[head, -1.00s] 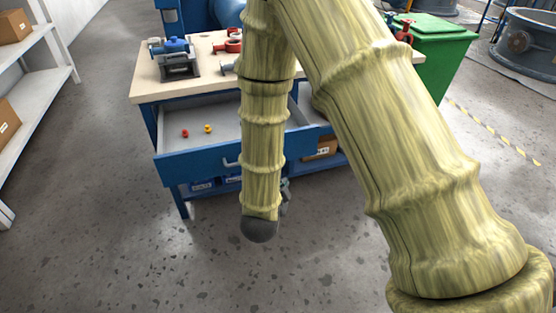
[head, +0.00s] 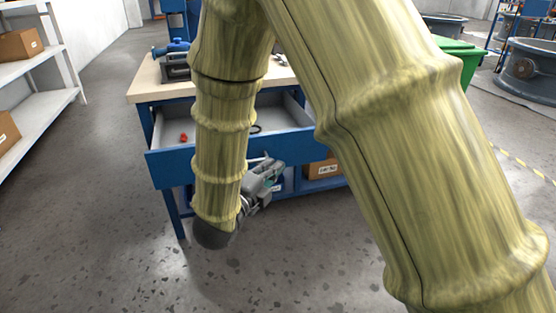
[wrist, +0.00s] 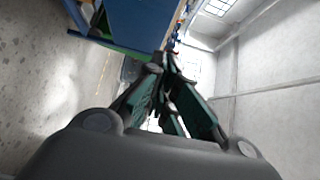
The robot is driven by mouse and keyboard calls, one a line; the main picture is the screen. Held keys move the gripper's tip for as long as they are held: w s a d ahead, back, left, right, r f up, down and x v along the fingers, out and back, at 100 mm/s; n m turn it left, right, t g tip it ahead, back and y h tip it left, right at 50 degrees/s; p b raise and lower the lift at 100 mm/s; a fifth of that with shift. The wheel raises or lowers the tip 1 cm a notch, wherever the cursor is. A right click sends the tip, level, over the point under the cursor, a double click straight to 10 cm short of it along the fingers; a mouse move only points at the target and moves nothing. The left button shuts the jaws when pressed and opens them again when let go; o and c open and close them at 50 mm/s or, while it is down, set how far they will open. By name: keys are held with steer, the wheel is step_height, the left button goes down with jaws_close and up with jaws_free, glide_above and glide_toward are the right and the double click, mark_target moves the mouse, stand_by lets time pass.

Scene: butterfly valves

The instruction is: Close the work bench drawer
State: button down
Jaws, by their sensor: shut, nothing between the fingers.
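The work bench drawer (head: 168,167) is open in the head view. Its blue front sticks out below the bench top, and its grey inside holds a red piece (head: 183,137) and a dark ring-like item. My gripper (head: 279,165) is just in front of the drawer front, near the light handle, which my arm and gripper partly hide. I cannot tell whether it touches the handle or front. In the wrist view my gripper (wrist: 170,62) has its fingers together and empty. A blue panel (wrist: 122,20) fills the upper left there.
The work bench top (head: 145,85) carries a blue-and-grey vise-like tool (head: 172,62). Cardboard boxes sit under the bench and on the white shelf (head: 45,120) at the left. A green bin (head: 462,58) stands at the right. The floor in front is clear.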

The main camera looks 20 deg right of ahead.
steer(key=b, duration=0.3)
glide_toward(292, 134)
steer(key=d, duration=0.3)
steer(key=shift+w+d+f+b, duration=0.1)
steer(key=shift+w+b, duration=0.35)
steer(key=shift+w, duration=1.2)
steer(key=shift+w, duration=0.1)
